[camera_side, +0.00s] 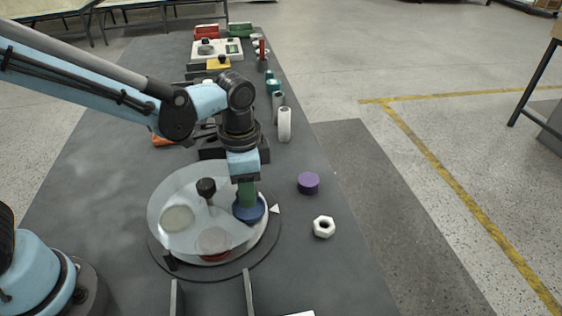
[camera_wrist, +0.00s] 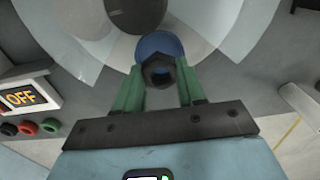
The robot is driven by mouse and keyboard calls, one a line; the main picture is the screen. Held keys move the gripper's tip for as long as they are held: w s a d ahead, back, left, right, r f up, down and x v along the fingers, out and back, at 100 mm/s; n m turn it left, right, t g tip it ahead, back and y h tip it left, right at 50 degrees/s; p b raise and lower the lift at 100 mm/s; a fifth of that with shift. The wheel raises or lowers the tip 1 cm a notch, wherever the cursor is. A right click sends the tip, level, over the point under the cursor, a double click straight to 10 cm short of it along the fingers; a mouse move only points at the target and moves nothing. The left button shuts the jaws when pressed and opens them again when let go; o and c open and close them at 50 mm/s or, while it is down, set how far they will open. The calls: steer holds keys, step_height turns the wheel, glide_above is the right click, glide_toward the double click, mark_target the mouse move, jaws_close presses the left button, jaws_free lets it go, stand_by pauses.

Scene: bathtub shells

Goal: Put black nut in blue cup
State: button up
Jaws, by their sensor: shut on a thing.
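My gripper (camera_wrist: 159,68) has green fingers, which are shut on a black hexagonal nut (camera_wrist: 157,71). In the wrist view the nut overlaps the blue cup (camera_wrist: 158,44). In the side view the blue cup (camera_side: 249,212) is at the right part of a round clear-topped turntable (camera_side: 168,190), and my gripper (camera_side: 246,196) points straight down over it. The nut is hidden in the side view, and I cannot tell whether it is inside the cup's rim or just above it.
A pale round cup (camera_side: 177,219) and a red one (camera_side: 214,241) show under the clear cover. A purple cylinder (camera_side: 308,183) and a white nut (camera_side: 324,227) lie to the right. An OFF sign (camera_wrist: 27,97) shows at the wrist view's left.

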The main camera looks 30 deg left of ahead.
steer(key=shift+f, duration=0.95)
steer(key=shift+f, duration=0.55)
steer(key=o, duration=1.1)
step_height(320, 180, up, 13)
steer(key=s+a+n+t, duration=0.2)
steer(key=a+n+t, duration=0.1)
steer(key=a, duration=0.3)
steer(key=s+a+f+n+t, duration=0.1)
steer(key=s+a+n+t, duration=0.2)
steer(key=a+n, duration=0.3)
steer(key=shift+s+a+f+t, duration=0.25)
steer(key=shift+a+f+t, duration=0.05)
steer(key=shift+a+t, duration=0.3)
